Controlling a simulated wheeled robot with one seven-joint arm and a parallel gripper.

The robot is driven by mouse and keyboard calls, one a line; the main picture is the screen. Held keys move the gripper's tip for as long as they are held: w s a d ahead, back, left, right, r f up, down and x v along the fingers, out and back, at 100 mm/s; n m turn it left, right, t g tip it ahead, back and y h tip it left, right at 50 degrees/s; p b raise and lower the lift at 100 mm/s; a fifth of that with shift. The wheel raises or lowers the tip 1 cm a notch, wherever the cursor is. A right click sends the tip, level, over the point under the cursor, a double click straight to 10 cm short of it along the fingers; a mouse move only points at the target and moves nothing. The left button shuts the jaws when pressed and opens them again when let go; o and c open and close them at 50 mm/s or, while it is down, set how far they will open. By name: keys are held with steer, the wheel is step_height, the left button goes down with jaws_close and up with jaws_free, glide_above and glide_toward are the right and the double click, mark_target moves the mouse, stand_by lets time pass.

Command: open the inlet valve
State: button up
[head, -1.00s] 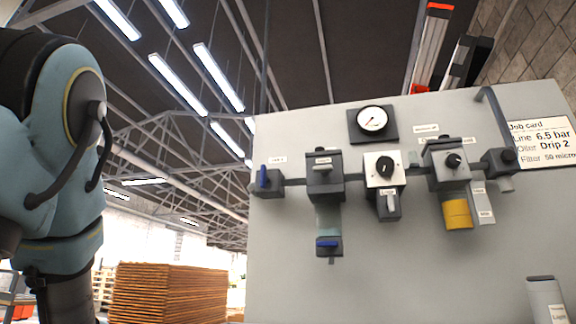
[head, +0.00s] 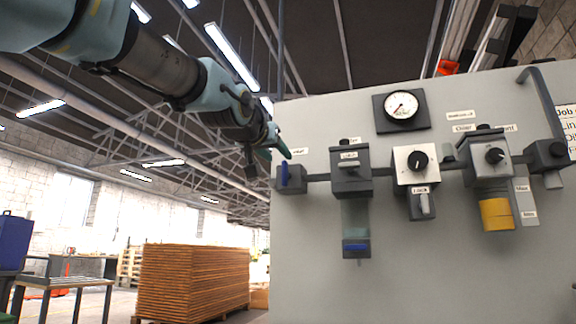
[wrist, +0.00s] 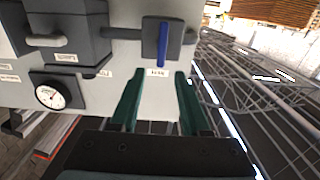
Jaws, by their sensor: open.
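The inlet valve (head: 290,178) is a dark block with a blue lever at the left end of the row on the grey panel. In the head view its blue lever stands upright, across the pipe. In the wrist view the blue lever (wrist: 162,42) lies just beyond my fingertips, with a small label (wrist: 157,73) between. My gripper (wrist: 157,75) is open and empty, its two green fingers apart and pointing toward the valve. In the head view my gripper (head: 272,150) is at the panel's left edge, just above and left of the valve, partly hidden by the arm.
Right of the valve on the panel (head: 310,270) sit a filter unit (head: 350,172) with a blue drain lever (head: 356,247), a regulator knob (head: 419,160), a gauge (head: 401,107) and an oiler with yellow bowl (head: 496,214). A stack of brown boards (head: 190,282) stands behind at left.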

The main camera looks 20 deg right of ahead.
steer(key=x, duration=0.9)
steer(key=shift+w+d, duration=0.25)
steer(key=shift+w, duration=0.05)
steer(key=shift+f, duration=0.1)
jaws_close()
